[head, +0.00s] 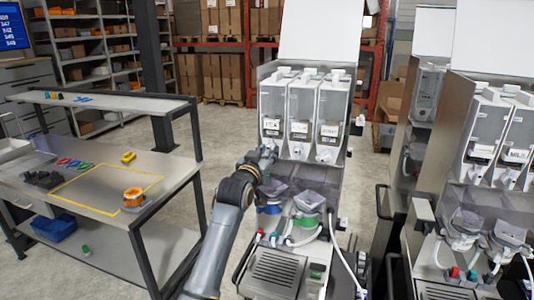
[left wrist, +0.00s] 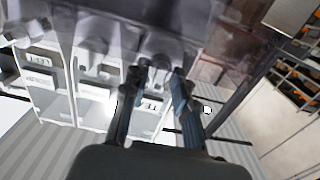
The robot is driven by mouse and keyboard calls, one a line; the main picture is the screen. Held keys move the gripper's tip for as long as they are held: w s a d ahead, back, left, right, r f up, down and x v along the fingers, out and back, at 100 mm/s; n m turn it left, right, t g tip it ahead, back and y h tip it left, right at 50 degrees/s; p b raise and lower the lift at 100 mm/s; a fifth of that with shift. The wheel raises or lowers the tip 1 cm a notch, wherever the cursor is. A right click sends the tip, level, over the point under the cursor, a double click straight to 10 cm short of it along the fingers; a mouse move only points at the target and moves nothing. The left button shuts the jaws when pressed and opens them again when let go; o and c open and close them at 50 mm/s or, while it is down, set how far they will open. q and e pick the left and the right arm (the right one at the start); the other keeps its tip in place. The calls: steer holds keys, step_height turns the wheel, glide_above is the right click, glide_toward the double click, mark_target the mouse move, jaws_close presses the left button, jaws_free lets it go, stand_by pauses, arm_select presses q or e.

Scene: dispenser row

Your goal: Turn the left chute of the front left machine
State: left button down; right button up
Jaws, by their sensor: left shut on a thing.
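The front left machine (head: 344,180) has three clear canisters in a row with labels; the left one (head: 274,106) reads like TEA. My left gripper (head: 267,154) is at the bottom front of that left canister and covers its chute in the head view. In the left wrist view, where the machine appears upside down, the two dark fingers (left wrist: 160,82) stand on either side of the left chute (left wrist: 160,46) and are shut on it. The middle chute (left wrist: 95,47) is beside it, apart from the fingers. My right gripper is not in view.
Below the chutes are mixing bowls with blue and green parts (head: 307,220), hoses and a drip grate (head: 275,268). A second machine (head: 450,130) stands to the right. A workbench (head: 165,170) with a yellow-outlined area is on the left. Shelves with boxes are behind.

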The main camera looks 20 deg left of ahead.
arm_select(q)
steer(key=c, duration=1.4)
jaws_free()
steer(key=shift+s, duration=0.1)
steer(key=s, duration=1.2)
steer(key=shift+a, duration=0.2)
steer(key=shift+w+f, duration=0.1)
steer(key=shift+f, duration=0.1)
